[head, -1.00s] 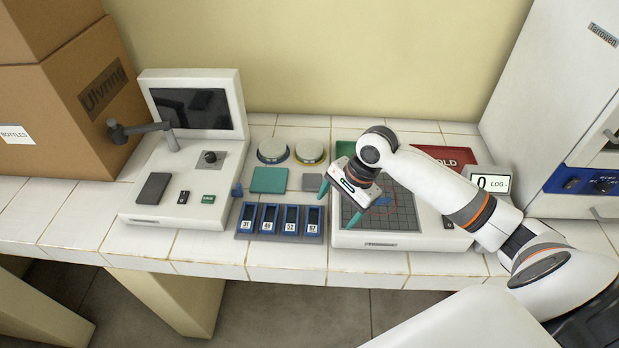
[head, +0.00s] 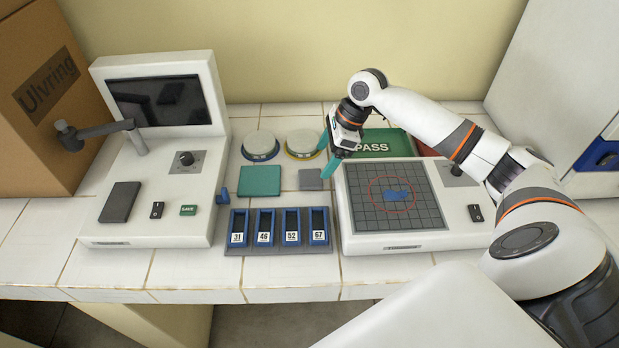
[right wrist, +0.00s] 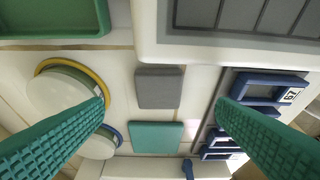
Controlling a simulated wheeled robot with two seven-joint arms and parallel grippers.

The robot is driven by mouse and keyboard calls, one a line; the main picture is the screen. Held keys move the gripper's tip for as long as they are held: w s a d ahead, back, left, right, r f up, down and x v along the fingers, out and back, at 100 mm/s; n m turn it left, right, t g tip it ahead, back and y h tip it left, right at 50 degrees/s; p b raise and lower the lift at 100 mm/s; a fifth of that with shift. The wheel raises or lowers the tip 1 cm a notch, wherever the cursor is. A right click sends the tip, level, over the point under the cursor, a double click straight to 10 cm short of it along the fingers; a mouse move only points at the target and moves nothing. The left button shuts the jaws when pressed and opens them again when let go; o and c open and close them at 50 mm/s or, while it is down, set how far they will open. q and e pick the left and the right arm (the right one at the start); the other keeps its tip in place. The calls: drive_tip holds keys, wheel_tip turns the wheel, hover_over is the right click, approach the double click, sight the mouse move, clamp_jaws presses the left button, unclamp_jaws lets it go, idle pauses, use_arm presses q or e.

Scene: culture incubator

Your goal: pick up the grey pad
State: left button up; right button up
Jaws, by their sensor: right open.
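The grey pad (head: 310,179) is a small flat square lying on the white tiled bench, right of a teal pad (head: 260,181). In the right wrist view the grey pad (right wrist: 159,88) lies below, between the lines of my two fingers and apart from both. My right gripper (head: 328,156), with teal ribbed fingers, is open and empty above the bench, just behind and to the right of the pad. Its spread fingers also show in the right wrist view (right wrist: 160,106). My left gripper is not in view.
Round dishes with a blue rim (head: 261,147) and yellow rim (head: 302,143) stand behind. A blue slot rack (head: 250,251) is in front. A gridded device (head: 440,193) stands close at right, with a green PASS plate (head: 390,146) behind. A screen device (head: 150,225) is at left.

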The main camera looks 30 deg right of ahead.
sight(311, 177)
drive_tip(key=shift+w+a+f, duration=0.15)
drive_tip(key=shift+a+f, duration=0.05)
drive_tip(key=shift+f, duration=0.3)
drive_tip(key=shift+w+a+f, duration=0.15)
drive_tip(key=shift+a+f, duration=0.1)
drive_tip(key=shift+f, duration=0.3)
drive_tip(key=x, duration=0.3)
drive_tip(key=shift+w+a+f+p, duration=0.1)
drive_tip(key=shift+a+f+p, duration=0.1)
drive_tip(key=shift+f+p, duration=0.1)
drive_tip(key=shift+w+a+f, duration=0.1)
drive_tip(key=shift+f, duration=0.25)
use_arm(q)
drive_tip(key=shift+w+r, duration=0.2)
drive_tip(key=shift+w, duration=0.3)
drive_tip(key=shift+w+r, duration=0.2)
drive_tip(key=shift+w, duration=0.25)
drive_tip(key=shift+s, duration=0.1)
use_arm(e)
drive_tip(key=shift+c, duration=1.4)
drive_tip(key=c, duration=0.8)
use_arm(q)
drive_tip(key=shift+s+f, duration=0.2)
use_arm(e)
drive_tip(key=shift+r, duration=5.05)
